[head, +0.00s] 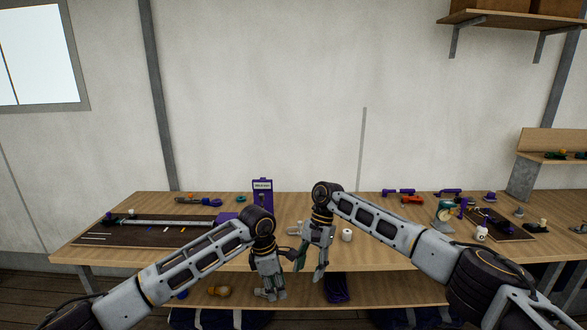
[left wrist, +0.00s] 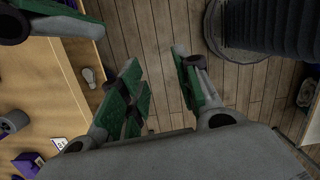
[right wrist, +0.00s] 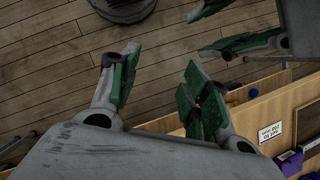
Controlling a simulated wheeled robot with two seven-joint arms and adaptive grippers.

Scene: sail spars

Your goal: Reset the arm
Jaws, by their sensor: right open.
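My left gripper (head: 270,294) hangs in front of the workbench's near edge, pointing down. In the left wrist view its green-padded fingers (left wrist: 155,58) stand apart with only the plank floor between them. My right gripper (head: 309,267) hangs just to its right, also close to the bench front. In the right wrist view its fingers (right wrist: 161,60) are apart and empty. The two grippers are close together; part of the other gripper shows at the edge of each wrist view. I cannot tell from the head view whether they touch.
The workbench (head: 150,203) spans the view, with a lower shelf (head: 390,292) beneath. A long spar on a dark mat (head: 90,238) lies left. A purple labelled stand (head: 262,190) is behind the grippers. A white spool (head: 347,235) stands right of them. Several small parts and a dark board (head: 510,230) lie right.

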